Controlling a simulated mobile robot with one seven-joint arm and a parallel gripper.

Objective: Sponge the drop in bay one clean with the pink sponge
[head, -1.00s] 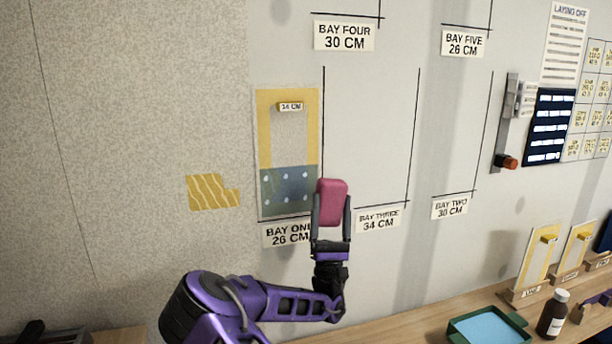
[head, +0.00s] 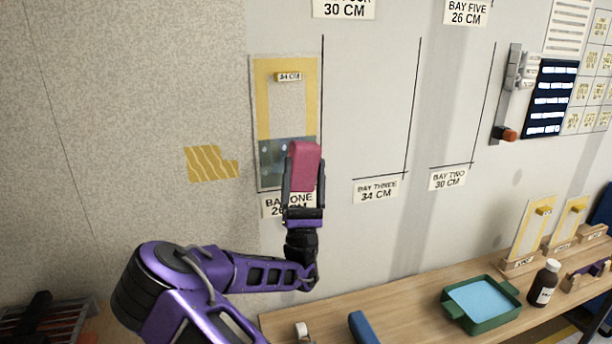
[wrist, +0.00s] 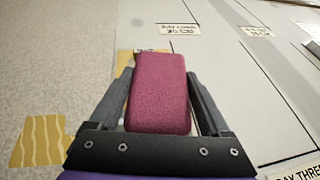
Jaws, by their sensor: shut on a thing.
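My gripper (head: 303,178) is shut on the pink sponge (head: 304,165) and holds it upright in front of the lower right of the drop in bay one. The sponge (wrist: 158,92) fills the middle of the wrist view between the two fingers. The drop (head: 261,102) is a sheet with a yellow border, a pale middle and a "34 CM" tag near its top. Its lower part is a blue-grey band (head: 270,155) with pale spots, partly hidden by the sponge. I cannot tell whether the sponge touches it. The bay one label (head: 273,206) is partly covered by my gripper.
A yellow striped patch (head: 211,164) is on the wall left of the drop. Bays three (head: 376,190) and two (head: 447,179) are bare to the right. The bench below holds a green tray (head: 452,308) with blue inside and a brown bottle (head: 543,284).

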